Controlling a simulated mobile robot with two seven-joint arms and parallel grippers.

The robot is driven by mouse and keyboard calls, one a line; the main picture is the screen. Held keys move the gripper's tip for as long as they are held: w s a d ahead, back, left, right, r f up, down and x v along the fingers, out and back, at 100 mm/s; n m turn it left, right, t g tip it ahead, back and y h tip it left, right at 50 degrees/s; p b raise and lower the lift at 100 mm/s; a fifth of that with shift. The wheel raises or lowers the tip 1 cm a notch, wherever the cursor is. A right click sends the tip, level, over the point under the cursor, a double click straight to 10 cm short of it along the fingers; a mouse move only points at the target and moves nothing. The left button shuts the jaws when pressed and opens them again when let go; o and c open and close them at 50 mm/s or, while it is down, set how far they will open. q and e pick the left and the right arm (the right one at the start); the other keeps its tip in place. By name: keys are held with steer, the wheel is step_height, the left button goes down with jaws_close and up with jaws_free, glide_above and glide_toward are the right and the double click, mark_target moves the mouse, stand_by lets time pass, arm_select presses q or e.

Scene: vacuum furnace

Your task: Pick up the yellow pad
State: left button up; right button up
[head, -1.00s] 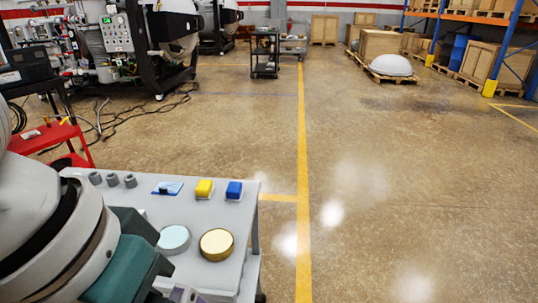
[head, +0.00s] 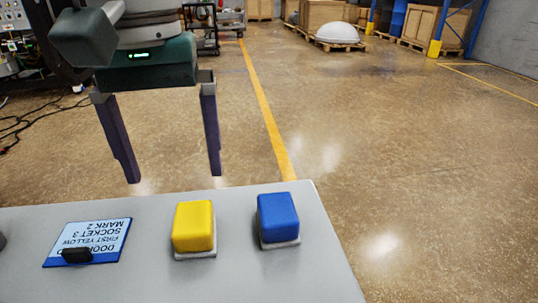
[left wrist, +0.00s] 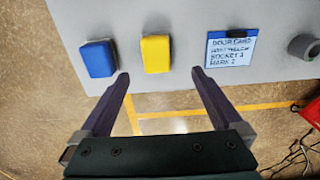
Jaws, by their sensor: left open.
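The yellow pad (head: 193,226) sits on a pale base on the grey table, near its far edge, between the card and the blue pad. It also shows in the left wrist view (left wrist: 156,53), just ahead of the fingers. My left gripper (head: 174,177) is open and empty, its two dark fingers pointing down near the table's far edge. In the left wrist view its fingertips (left wrist: 160,73) are spread to either side of the yellow pad's near end, with no visible contact. My right gripper is not in view.
The blue pad (head: 278,217) stands close to the right of the yellow one. A blue-and-white card (head: 88,243) with a black clip lies to the left. A grey cylindrical socket (left wrist: 304,47) stands beyond the card. The grey table (head: 240,277) has bare room in front.

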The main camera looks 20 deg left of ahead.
mark_target(192, 216)
arm_select(q)
steer(key=f, duration=0.4)
steer(key=shift+s+d+f+b, duration=0.2)
steer(key=shift+d+f+b, duration=0.15)
steer(key=shift+b, duration=0.05)
steer(key=f, duration=0.1)
steer(key=f+b, duration=0.1)
steer(key=f, duration=0.3)
steer(key=shift+w, duration=0.25)
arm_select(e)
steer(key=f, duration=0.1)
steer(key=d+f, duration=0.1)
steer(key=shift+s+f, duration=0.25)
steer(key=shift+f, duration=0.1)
arm_select(q)
steer(key=shift+c, duration=0.2)
steer(key=shift+c, duration=0.8)
steer(key=c, duration=1.3)
steer(key=shift+r, duration=0.15)
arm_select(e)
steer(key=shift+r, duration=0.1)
arm_select(q)
step_height(192, 216, up, 20)
steer(key=p, duration=0.4)
steer(key=shift+p, duration=0.3)
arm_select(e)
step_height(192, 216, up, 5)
